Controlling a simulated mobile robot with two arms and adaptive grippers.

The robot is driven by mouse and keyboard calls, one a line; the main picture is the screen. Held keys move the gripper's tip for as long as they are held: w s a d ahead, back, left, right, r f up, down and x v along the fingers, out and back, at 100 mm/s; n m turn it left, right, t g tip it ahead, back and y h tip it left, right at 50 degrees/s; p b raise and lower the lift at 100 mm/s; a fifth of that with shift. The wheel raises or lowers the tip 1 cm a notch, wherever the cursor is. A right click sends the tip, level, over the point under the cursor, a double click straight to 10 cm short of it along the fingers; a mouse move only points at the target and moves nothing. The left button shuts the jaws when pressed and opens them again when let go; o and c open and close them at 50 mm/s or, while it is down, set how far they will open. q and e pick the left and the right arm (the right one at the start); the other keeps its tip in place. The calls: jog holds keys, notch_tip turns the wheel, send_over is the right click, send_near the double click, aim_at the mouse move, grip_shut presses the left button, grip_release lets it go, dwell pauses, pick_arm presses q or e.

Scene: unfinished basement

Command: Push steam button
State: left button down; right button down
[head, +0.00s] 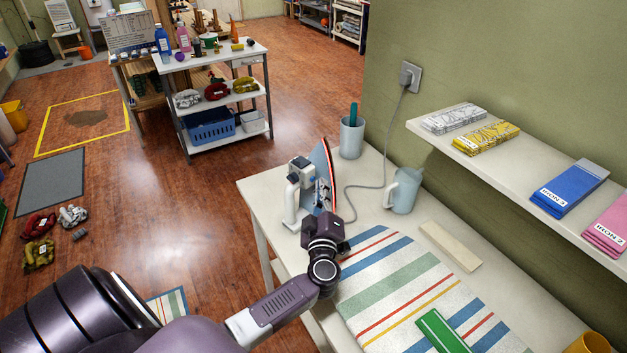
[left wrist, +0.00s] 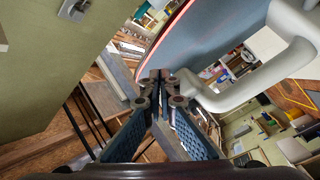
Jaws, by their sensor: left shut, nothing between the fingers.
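The iron (head: 294,200) stands on its heel on the white table, with a pale handle, blue parts and a red-rimmed plate. My left gripper (head: 324,205) is right beside it, partly overlapping its lower body in the head view. In the left wrist view, the gripper's fingers (left wrist: 161,82) meet at the tips and hold nothing. There the iron's blue-grey body (left wrist: 225,40) and pale handle (left wrist: 292,60) rise close behind and to the right of the fingertips. I cannot make out the steam button or tell whether the fingers touch the iron. My right gripper is not seen.
On the table are a striped cloth (head: 400,290) with a green item (head: 441,332), a jug (head: 404,190), and a cup (head: 351,138). A grey cord (head: 365,185) runs up to the wall socket (head: 410,76). A wall shelf (head: 520,175) holds packets above the table.

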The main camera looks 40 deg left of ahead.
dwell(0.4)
pick_arm(q)
jog(key=shift+a+p, duration=0.35)
jog(key=shift+a, duration=0.1)
jog(key=shift+a, duration=0.2)
dwell(0.4)
jog(key=shift+d, duration=0.1)
jog(key=shift+d+p, duration=0.45)
jog(key=shift+d, duration=0.1)
